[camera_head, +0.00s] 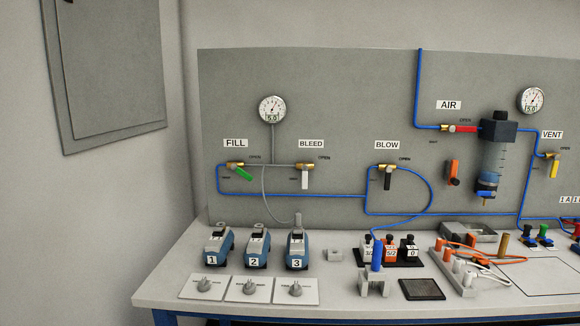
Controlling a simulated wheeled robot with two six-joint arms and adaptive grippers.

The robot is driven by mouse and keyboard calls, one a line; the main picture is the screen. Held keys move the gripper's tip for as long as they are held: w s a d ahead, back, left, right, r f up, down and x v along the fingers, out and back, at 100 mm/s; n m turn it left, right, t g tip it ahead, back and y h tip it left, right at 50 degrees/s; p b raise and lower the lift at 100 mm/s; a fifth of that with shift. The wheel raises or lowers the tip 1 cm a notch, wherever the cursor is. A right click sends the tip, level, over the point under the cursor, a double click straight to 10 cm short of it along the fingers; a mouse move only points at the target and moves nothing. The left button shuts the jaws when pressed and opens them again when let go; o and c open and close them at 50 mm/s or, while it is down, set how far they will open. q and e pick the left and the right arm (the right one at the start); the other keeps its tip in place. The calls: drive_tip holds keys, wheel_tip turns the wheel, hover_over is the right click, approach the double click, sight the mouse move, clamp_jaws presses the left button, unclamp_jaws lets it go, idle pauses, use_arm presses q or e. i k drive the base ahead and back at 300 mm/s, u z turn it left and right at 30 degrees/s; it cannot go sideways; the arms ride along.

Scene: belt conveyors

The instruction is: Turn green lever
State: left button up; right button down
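The green lever (243,174) is on a brass valve (234,165) under the FILL label (235,143), at the left of the grey panel. It slants down to the right from the valve. An OPEN mark stands to its upper right, and a small mark below is too small to read surely. Neither gripper is in the camera_head view, so I cannot tell how they stand.
A white lever (305,179) and a black lever (387,181) hang down to the right. Blue hoses (300,195) run along the panel (330,100). Numbered blue devices (257,246) and dials (250,288) stand on the bench (175,270) below. Its left end is clear.

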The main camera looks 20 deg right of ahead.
sight(234, 167)
drive_tip(key=z, duration=0.1)
drive_tip(key=i, duration=0.9)
drive_tip(key=u, duration=0.65)
